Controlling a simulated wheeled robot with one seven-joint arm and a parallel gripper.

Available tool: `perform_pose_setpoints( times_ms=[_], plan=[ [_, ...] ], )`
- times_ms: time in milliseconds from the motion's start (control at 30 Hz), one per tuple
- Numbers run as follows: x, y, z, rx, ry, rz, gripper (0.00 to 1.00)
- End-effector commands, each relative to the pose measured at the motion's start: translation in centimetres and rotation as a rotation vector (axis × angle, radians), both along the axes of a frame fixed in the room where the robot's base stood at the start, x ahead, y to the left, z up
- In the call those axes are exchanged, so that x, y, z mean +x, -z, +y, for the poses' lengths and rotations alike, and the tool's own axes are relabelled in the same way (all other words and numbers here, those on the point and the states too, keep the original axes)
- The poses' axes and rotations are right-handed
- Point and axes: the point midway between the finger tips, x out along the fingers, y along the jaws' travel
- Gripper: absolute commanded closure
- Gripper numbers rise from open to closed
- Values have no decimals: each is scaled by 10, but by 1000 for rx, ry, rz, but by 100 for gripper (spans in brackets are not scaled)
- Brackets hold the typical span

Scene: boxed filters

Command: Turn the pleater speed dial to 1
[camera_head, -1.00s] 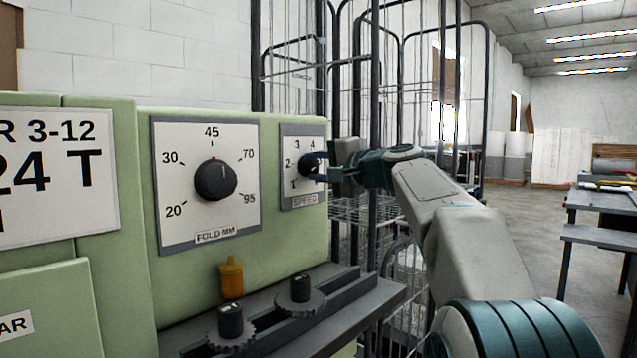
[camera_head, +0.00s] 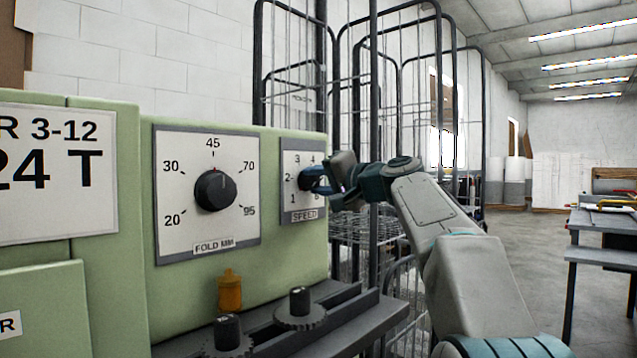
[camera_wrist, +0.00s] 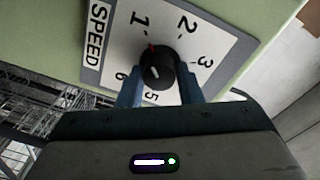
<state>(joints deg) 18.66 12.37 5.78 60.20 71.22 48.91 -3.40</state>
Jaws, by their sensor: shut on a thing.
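The pleater speed dial is a black round knob (camera_wrist: 158,66) on a white plate (camera_wrist: 105,60) marked SPEED, with numbers 1 to 6 around it. In the head view the plate (camera_head: 290,208) is at the right end of the green machine front. My gripper (camera_wrist: 160,76) is shut on the knob, with one blue finger on each side of it. In the wrist view, a small red mark on the knob's rim points toward the 1. The 4 is hidden behind a finger there. In the head view my gripper (camera_head: 318,182) partly covers the knob.
A larger FOLD MM dial (camera_head: 215,190) is left of the speed plate. An orange part (camera_head: 230,292) and a dark ledge with two black knobs (camera_head: 299,300) are below. Wire cages (camera_head: 400,80) stand behind my arm.

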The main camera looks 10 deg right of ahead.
Motion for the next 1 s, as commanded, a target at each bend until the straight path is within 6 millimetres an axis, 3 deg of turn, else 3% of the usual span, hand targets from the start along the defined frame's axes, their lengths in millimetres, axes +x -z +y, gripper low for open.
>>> perform_pose_setpoints(
  times_ms=[100, 133, 200, 633, 1000],
  plan=[
    [0, 1, 0, -2, -1, 2, 91],
    [0, 1, 0, -2, -1, 2, 65],
    [0, 1, 0, -2, -1, 2, 46],
    [-10, 0, -7, -2, 3, 0, 46],
    [-77, -2, -50, -1, 5, 0, 46]
  ],
)
